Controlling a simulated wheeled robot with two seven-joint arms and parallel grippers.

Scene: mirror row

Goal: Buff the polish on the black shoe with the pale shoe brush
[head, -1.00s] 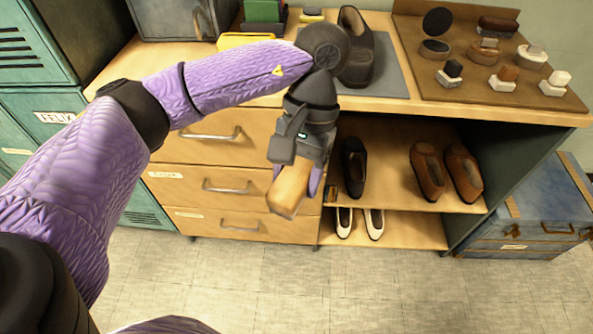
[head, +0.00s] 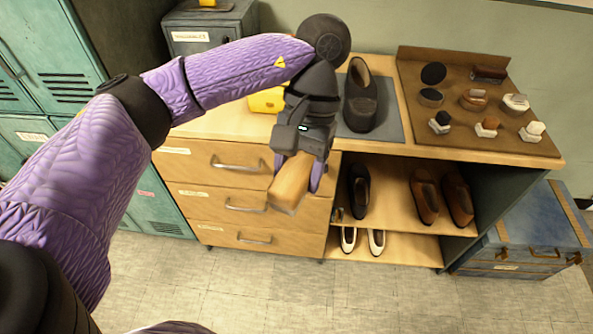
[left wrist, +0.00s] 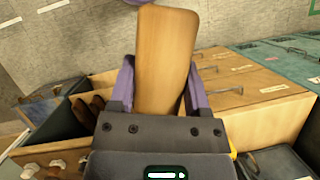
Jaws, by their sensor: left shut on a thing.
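My left gripper (head: 298,172) is shut on a pale tan wooden block, which looks like the shoe brush (head: 288,186). The brush hangs down in front of the drawers, below counter height. In the left wrist view the brush (left wrist: 166,50) sticks out between the two purple fingers of the gripper (left wrist: 158,92); its bristles cannot be made out. The black shoe (head: 361,98) stands on a grey mat (head: 391,122) on the counter, behind and right of the gripper, apart from the brush. My right gripper is not in view.
A brown board (head: 440,80) on the counter's right holds several tins and small brushes. A yellow object (head: 266,100) sits left of the mat, partly behind my arm. Shelves below hold a dark shoe (head: 360,190), brown shoes (head: 425,197) and white shoes. A blue chest (head: 530,225) stands right.

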